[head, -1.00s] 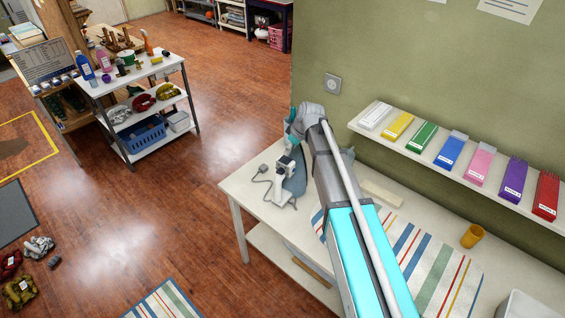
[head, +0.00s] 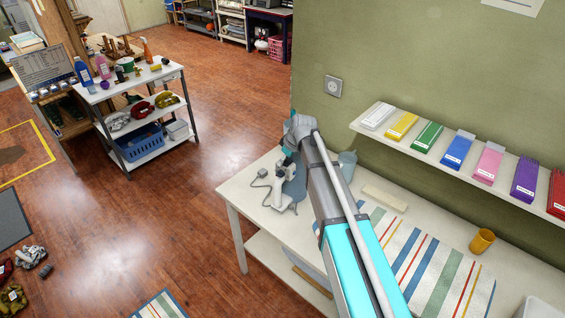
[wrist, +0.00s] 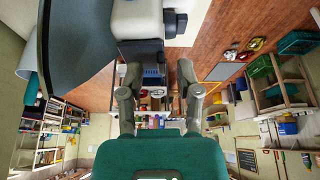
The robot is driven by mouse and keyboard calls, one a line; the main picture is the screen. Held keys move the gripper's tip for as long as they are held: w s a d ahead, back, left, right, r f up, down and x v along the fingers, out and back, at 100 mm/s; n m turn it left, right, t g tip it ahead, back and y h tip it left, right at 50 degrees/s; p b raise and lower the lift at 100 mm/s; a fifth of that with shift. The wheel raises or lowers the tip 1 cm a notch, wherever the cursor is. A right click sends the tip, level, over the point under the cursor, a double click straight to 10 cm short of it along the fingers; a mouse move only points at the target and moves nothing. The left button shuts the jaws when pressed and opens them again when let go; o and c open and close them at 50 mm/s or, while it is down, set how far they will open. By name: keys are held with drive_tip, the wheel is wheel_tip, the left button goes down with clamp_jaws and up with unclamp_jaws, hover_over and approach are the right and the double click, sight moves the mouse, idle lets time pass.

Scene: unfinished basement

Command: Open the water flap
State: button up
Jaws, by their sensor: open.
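A small white and blue-grey appliance (head: 281,192), probably the one with the water flap, stands on the table's far-left end with a cable beside it. In the wrist view its large curved blue-grey body (wrist: 85,35) fills the upper left, beside a white part (wrist: 138,18) and a dark part (wrist: 140,48). I cannot make out the flap itself. My gripper (wrist: 158,75) is open, its two fingers on either side of the dark part's lower end. No contact is clear. In the head view my wrist covers part of the appliance and hides the fingertips.
A blue-grey cup (head: 347,166) stands behind my arm by the wall.

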drive_tip(key=shift+c, duration=0.2)
clamp_jaws()
